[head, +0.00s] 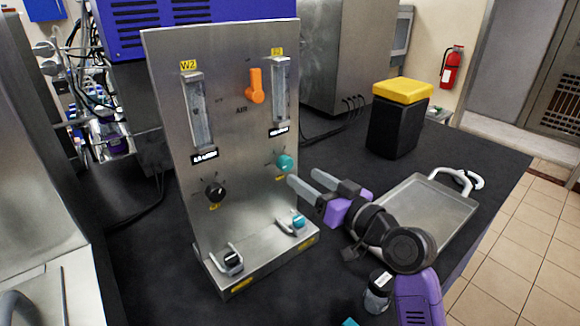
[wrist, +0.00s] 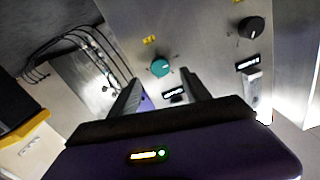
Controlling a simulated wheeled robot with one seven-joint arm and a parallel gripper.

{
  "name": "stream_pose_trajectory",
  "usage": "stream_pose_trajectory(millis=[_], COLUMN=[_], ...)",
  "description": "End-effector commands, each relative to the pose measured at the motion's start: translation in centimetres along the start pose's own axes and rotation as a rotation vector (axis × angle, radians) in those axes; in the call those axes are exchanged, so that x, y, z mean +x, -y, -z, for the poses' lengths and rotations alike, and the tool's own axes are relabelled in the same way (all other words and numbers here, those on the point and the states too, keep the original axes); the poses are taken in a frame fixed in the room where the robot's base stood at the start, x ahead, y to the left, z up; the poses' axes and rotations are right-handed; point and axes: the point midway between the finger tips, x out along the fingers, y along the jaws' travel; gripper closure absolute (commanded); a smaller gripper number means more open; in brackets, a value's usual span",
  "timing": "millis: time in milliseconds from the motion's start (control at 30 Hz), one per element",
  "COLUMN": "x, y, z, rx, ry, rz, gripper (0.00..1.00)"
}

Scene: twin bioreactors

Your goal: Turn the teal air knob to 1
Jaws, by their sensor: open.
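The teal knob (head: 285,162) is on the right side of the upright steel panel (head: 235,150), below the right flow tube. A yellow label is beneath it. My gripper (head: 303,177) reaches in from the right, its two fingers apart and empty, with the tips just right of and slightly below the knob. In the wrist view, where the panel appears upside down, the teal knob (wrist: 160,67) lies between and just beyond the open fingertips (wrist: 160,78). I see no contact. The scale marks around the knob are too small to read.
A black knob (head: 214,193) is left on the panel, with an orange lever (head: 255,85) above. Black (head: 232,260) and teal (head: 298,221) clamp-like fittings sit on the panel's foot. A steel tray (head: 428,212) and a yellow-lidded black bin (head: 398,125) stand right.

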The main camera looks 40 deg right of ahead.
Motion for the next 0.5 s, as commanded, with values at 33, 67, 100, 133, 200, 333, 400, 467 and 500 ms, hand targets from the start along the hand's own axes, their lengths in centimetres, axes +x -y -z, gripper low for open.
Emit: stream_pose_trajectory(millis=[33, 67, 100, 133, 200, 333, 400, 467, 500], x=[0.7, 1.1, 1.7, 2.2, 3.4, 5.2, 5.9, 6.4, 6.6], y=[0.1, 0.1, 0.1, 0.1, 0.1, 0.0, 0.0, 0.0, 0.0], z=[0.2, 0.2, 0.3, 0.2, 0.2, 0.2, 0.2, 0.1, 0.1], rx=[0.000, 0.000, -0.001, 0.000, 0.001, 0.000, -0.001, -0.001, -0.001], ry=[-0.001, -0.001, -0.001, 0.000, -0.001, -0.001, -0.001, -0.001, -0.001], rz=[0.001, 0.001, 0.000, 0.001, 0.001, -0.002, -0.002, -0.002, -0.002], gripper=[0.44, 0.44, 0.44, 0.44, 0.44, 0.44, 0.44, 0.44, 0.44])
